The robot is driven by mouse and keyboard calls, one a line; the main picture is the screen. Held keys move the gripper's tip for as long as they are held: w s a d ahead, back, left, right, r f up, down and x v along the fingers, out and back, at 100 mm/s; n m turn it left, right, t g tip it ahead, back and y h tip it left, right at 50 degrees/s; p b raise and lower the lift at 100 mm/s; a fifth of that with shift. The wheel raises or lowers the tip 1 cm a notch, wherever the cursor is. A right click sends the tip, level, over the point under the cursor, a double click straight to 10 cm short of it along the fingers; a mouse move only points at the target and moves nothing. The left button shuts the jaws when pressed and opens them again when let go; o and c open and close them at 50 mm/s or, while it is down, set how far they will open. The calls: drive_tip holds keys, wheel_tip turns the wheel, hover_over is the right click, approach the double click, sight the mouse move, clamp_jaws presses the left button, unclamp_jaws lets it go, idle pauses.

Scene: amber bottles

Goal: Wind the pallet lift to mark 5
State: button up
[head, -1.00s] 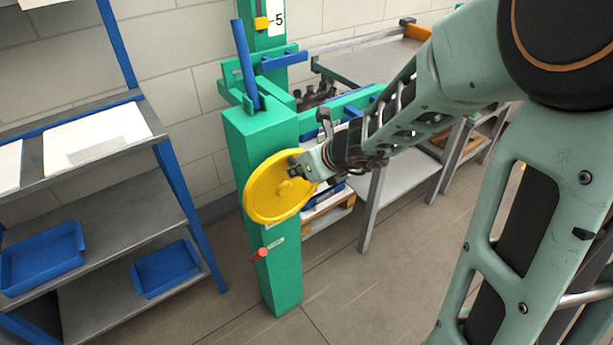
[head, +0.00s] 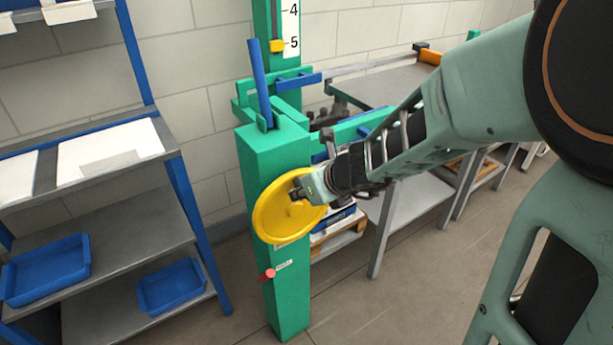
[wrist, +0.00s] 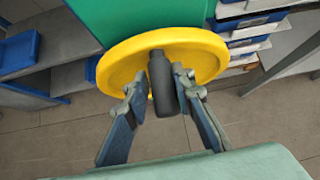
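The green pallet lift (head: 275,160) stands in the middle of the head view. Its yellow handwheel (head: 272,222) is on the front of the post and also shows in the wrist view (wrist: 115,68). A dark upright handle (wrist: 163,85) sticks out from the wheel. My gripper (head: 304,190) is at the wheel's upper part; in the wrist view its two fingers (wrist: 161,82) are closed in on both sides of the handle.
A red knob (head: 269,274) sits on the post below the wheel. A grey shelf rack (head: 120,240) with blue trays (head: 170,286) stands at left. A grey table (head: 390,80) is behind at right. Stacked blue trays (wrist: 250,20) are right of the wheel. Floor is clear in front.

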drive_tip(key=shift+o, duration=1.4)
drive_tip(key=shift+w+d, duration=0.1)
